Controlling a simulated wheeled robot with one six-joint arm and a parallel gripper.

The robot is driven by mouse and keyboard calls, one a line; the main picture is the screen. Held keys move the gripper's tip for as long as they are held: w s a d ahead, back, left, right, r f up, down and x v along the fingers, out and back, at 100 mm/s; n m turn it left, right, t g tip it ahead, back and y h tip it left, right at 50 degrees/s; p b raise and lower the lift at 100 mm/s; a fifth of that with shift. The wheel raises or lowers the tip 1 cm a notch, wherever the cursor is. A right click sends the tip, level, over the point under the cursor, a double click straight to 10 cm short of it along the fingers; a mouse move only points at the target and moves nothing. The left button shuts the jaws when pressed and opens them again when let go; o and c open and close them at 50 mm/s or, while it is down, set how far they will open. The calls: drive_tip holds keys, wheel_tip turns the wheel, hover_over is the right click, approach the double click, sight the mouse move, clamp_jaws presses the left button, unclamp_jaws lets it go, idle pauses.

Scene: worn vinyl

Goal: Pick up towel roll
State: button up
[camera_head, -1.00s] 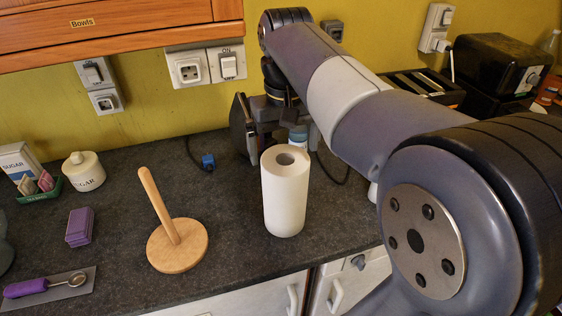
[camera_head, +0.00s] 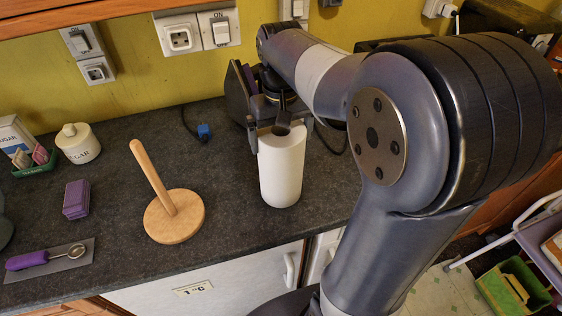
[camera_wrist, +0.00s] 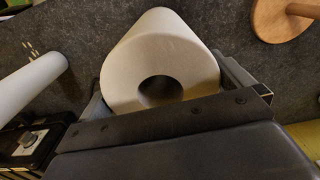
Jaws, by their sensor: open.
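The white towel roll (camera_head: 281,172) stands upright on the dark countertop in the head view. My gripper (camera_head: 279,131) is at the top of the roll, with a finger on either side of it. The jaws are open. In the wrist view the towel roll (camera_wrist: 160,62) shows its hollow core and lies between the fingers of my gripper (camera_wrist: 175,105). Part of its near side is hidden by the gripper body. Whether the fingers touch the paper I cannot tell.
A wooden holder (camera_head: 174,216) with a tilted-looking peg stands left of the roll. A sugar jar (camera_head: 77,143), purple blocks (camera_head: 76,199) and a purple-handled scoop (camera_head: 45,257) are farther left. A blue plug (camera_head: 204,131) lies behind. The counter's front edge is close to the roll.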

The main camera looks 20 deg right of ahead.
drive_tip(key=shift+f, duration=0.3)
drive_tip(key=shift+c, duration=0.3)
drive_tip(key=c, duration=1.1)
